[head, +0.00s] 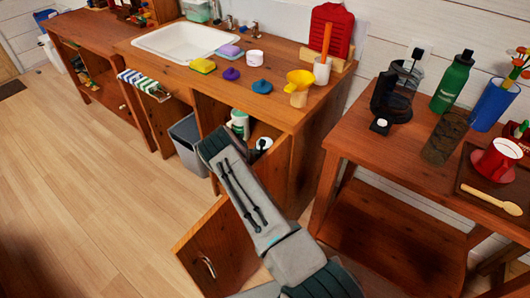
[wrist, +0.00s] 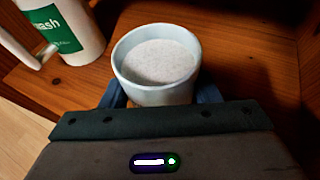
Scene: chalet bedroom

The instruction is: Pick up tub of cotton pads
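A pale round tub (wrist: 157,88) with a white, grainy-looking top stands upright between the two fingers of my gripper (wrist: 160,97) in the wrist view. One finger is on each side, with no clear gap to the tub's walls. The frames do not settle whether the fingers press on it or whether it rests on the wooden shelf. In the head view my arm reaches into the open cabinet under the counter. A small pale tub (head: 263,143) shows there by the arm's far end, partly hidden. The fingers are hidden in that view.
A white bottle with a green label (wrist: 62,28) stands close to the left of the tub; it also shows in the head view (head: 239,122). The cabinet door (head: 215,240) hangs open beside my arm. A grey bin (head: 187,147) stands left. Open floor (head: 80,190) lies further left.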

